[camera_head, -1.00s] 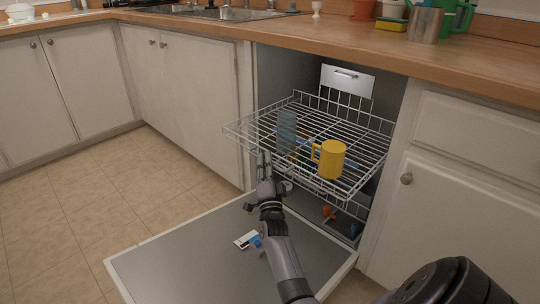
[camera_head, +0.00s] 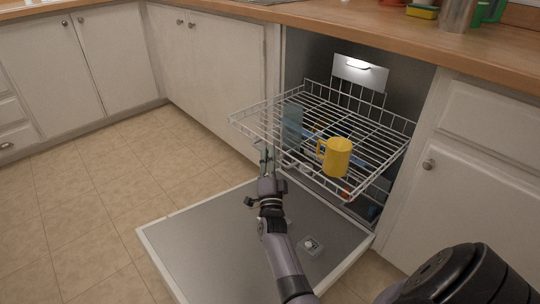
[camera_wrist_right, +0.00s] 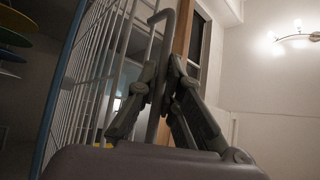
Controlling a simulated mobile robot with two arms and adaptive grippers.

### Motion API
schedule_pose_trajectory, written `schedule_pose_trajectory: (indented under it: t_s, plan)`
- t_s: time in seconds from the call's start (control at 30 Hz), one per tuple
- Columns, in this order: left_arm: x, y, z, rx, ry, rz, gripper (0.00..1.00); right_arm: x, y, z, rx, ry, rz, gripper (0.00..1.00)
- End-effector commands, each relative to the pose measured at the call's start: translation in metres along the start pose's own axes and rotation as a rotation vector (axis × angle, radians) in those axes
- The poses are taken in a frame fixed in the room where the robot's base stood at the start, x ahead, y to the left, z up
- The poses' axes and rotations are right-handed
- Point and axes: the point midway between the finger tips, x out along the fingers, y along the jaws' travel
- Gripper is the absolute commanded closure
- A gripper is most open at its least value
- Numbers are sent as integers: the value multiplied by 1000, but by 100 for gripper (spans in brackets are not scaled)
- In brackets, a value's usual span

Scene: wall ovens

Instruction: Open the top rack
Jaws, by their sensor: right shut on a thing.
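The top rack (camera_head: 362,128) is a white wire rack, slid partly out of the dishwasher opening above its lowered door (camera_head: 215,250). A yellow mug (camera_head: 337,158) and a bluish translucent glass (camera_head: 292,124) stand on it. My right gripper (camera_head: 266,158) is at the rack's front edge, toward its left part. In the right wrist view, the gripper's fingers (camera_wrist_right: 163,82) are closed around a wire (camera_wrist_right: 155,95) of the rack. The fingertips are small and partly hard to see in the head view. My left gripper is not in view.
The wooden countertop (camera_head: 330,18) runs above the opening, with a metal cup (camera_head: 457,14) and a yellow sponge (camera_head: 422,12) on it. White cabinets (camera_head: 210,65) flank the opening. The tiled floor (camera_head: 90,200) at left is clear.

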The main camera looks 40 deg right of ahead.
Motion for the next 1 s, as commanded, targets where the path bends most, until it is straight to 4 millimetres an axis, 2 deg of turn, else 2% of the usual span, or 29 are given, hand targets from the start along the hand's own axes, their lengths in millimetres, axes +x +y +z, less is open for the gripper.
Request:
schedule_pose_trajectory:
  t_s: [0.07, 0.1, 0.2, 0.57, 1.0]
  plan:
    - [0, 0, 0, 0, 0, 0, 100, -1, 2, 0, -3, -1, 5, 100]
    - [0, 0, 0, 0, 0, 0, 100, -1, 2, 0, -3, -1, 5, 91]
    - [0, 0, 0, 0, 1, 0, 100, -1, 2, 0, -2, -1, 4, 84]
    - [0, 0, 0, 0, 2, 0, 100, -5, 1, 0, 0, -1, 2, 84]
    - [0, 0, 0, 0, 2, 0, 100, -69, 2, 0, -2, -1, 4, 84]
